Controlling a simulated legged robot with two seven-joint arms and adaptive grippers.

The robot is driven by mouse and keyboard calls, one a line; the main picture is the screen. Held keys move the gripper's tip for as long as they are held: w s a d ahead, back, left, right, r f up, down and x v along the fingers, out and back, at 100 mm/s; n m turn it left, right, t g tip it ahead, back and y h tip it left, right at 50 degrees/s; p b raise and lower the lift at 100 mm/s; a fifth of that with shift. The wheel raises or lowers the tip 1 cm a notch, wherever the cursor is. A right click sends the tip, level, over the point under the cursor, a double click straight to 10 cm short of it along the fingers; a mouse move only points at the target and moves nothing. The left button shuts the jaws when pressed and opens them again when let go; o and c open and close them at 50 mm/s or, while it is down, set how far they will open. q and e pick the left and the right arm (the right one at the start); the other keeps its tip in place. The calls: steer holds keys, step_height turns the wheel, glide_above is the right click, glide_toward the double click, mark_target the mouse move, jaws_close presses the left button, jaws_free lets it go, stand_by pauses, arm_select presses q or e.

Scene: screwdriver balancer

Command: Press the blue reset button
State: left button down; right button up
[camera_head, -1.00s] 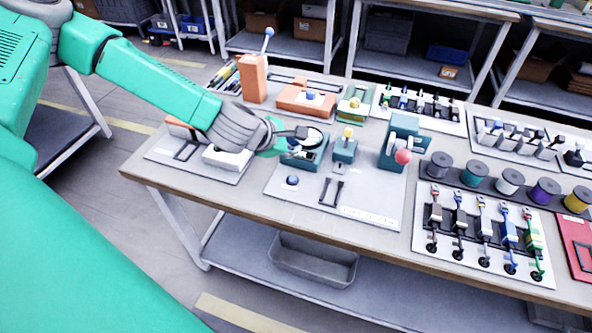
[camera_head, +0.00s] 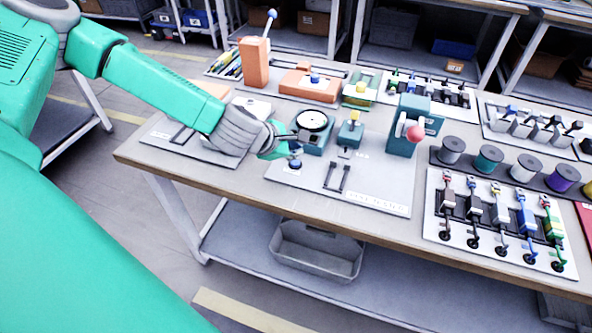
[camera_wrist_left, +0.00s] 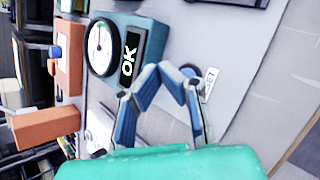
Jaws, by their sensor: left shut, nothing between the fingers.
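The dark blue button (camera_head: 295,163) sits on the grey panel (camera_head: 375,195) at its left side, in front of the teal gauge box. My left gripper (camera_head: 288,148) is right at the button, its fingertips just above or on it; I cannot tell whether they touch. In the left wrist view the fingers (camera_wrist_left: 170,70) are together and empty, and they hide most of the button. A small white label (camera_wrist_left: 210,83) lies beside them. The gauge box (camera_wrist_left: 152,35) shows a round dial (camera_wrist_left: 102,47) and a lit "OK". My right gripper is not in view.
A small teal box with a yellow knob (camera_head: 351,130) and a teal press with a red ball (camera_head: 414,133) stand to the right on the panel. Orange fixtures (camera_head: 310,88) stand behind. The table's front edge is clear.

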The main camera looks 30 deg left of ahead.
mark_target(303, 159)
arm_select(q)
steer(key=shift+a+f+b, duration=0.1)
steer(key=shift+f+b, duration=0.3)
steer(key=shift+f, duration=0.5)
steer(key=shift+f, duration=0.15)
stand_by(0.6)
steer(key=shift+f+b, duration=0.2)
steer(key=shift+b, duration=0.1)
steer(key=shift+f+b, duration=0.35)
steer(key=shift+b, duration=0.05)
stand_by(0.5)
stand_by(0.3)
steer(key=shift+r+p, duration=0.7)
steer(key=shift+r, duration=0.1)
step_height(303, 159, up, 5)
steer(key=p, duration=0.4)
steer(key=shift+r, duration=0.1)
